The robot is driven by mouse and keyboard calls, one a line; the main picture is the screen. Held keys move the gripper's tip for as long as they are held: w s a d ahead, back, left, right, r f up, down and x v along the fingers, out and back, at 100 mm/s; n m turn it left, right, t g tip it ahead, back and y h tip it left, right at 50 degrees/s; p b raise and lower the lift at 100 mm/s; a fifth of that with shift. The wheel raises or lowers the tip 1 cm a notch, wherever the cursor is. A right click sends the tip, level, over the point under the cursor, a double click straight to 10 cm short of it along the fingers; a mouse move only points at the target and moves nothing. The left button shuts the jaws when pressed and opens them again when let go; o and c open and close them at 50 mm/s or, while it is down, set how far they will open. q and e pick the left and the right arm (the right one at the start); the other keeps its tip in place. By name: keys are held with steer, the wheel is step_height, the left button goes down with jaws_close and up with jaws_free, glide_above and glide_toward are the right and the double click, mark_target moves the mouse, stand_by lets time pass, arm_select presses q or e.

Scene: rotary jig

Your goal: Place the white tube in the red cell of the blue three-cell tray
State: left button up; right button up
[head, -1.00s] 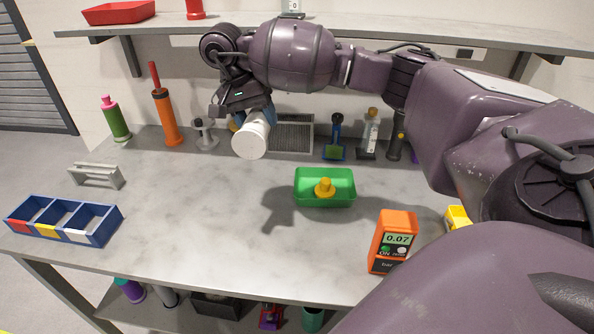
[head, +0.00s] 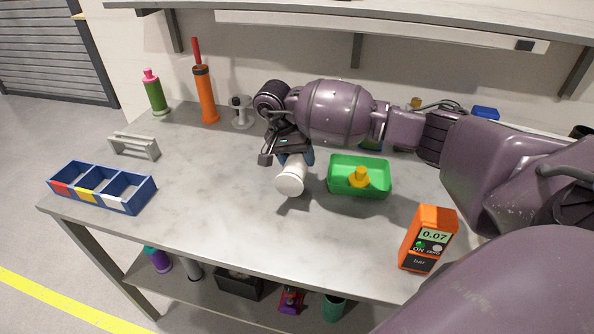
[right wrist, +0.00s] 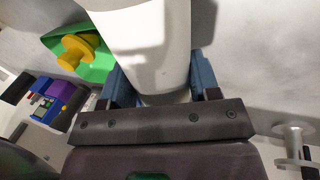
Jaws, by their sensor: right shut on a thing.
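The white tube (head: 290,178) is held in my right gripper (head: 294,160), in the middle of the head view. The right wrist view shows the tube (right wrist: 152,40) between the two blue fingers, which are shut on it. Its white end faces the camera in the head view. The blue three-cell tray (head: 128,204) lies at the left of the table, well apart from the gripper. Its red cell (head: 60,187) is the leftmost, with yellow in the middle and white on the right. The cells look empty. My left gripper is not in view.
A green bin (head: 343,188) with a yellow part (head: 360,177) stands just right of the tube. A grey bracket (head: 135,147) stands behind the tray. An orange gauge (head: 428,238) is at front right. The table between tube and tray is clear.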

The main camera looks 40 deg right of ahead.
steer(key=shift+f, duration=2)
steer(key=shift+f, duration=0.1)
steer(key=shift+f+b, duration=0.15)
steer(key=shift+b, duration=0.2)
steer(key=o, duration=1)
steer(key=shift+o, duration=0.4)
steer(key=shift+r, duration=0.2)
